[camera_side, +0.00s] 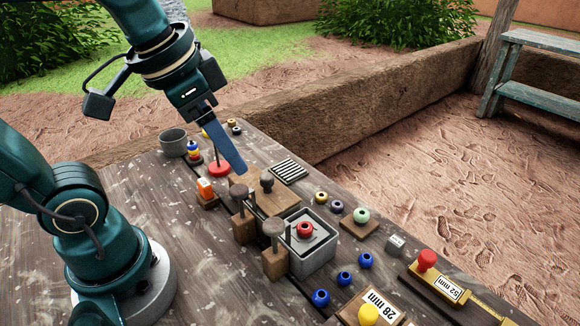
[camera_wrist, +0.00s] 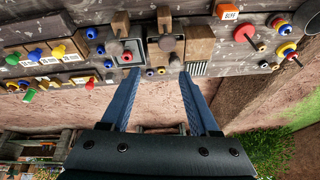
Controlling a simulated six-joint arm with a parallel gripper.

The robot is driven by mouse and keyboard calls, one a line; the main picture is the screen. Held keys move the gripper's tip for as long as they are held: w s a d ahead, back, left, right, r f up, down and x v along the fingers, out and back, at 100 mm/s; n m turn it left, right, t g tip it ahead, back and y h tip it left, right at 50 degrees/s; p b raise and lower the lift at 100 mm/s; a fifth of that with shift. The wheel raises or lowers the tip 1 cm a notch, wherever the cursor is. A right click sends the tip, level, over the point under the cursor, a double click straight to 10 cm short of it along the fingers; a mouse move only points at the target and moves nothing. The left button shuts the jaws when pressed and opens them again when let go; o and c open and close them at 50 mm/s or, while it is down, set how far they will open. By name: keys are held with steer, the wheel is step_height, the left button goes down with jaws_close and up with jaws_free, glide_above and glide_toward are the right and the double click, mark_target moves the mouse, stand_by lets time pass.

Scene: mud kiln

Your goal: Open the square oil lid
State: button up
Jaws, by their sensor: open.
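A square wooden lid (camera_side: 280,200) with a dark round knob (camera_side: 267,181) sits on a box at the middle of the table; it looks like the oil lid. The knob also shows in the wrist view (camera_wrist: 166,42). Beside it is an open grey square box (camera_side: 318,252) with a red ring (camera_side: 305,229) inside. My gripper (camera_side: 241,170) is above and left of the knob in the side view, apart from it. In the wrist view, my open, empty fingers (camera_wrist: 160,75) point toward the box area. What is under the lid is hidden.
Two wooden blocks with mushroom-shaped handles (camera_side: 239,192) (camera_side: 273,230) stand in front of the boxes. A ring peg (camera_side: 219,167), a grey cup (camera_side: 173,142) and an orange block (camera_side: 206,188) are left. Loose blue rings (camera_side: 365,260) lie right. A striped plate (camera_side: 288,172) lies behind.

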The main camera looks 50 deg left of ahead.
mark_target(266, 176)
steer(key=w+a+f+g, duration=0.1)
steer(key=w, duration=0.1)
steer(key=w+a+f+g, duration=0.1)
steer(key=w+f, duration=0.1)
steer(key=w, duration=0.1)
steer(key=w+a+f+g, duration=0.1)
steer(key=w+g, duration=0.1)
steer(key=w, duration=0.1)
steer(key=shift+w+f+m, duration=0.15)
steer(key=shift+f+m, duration=0.05)
steer(key=shift+m, duration=0.1)
steer(key=shift+f, duration=2.9)
jaws_close()
steer(key=shift+a+r, duration=0.1)
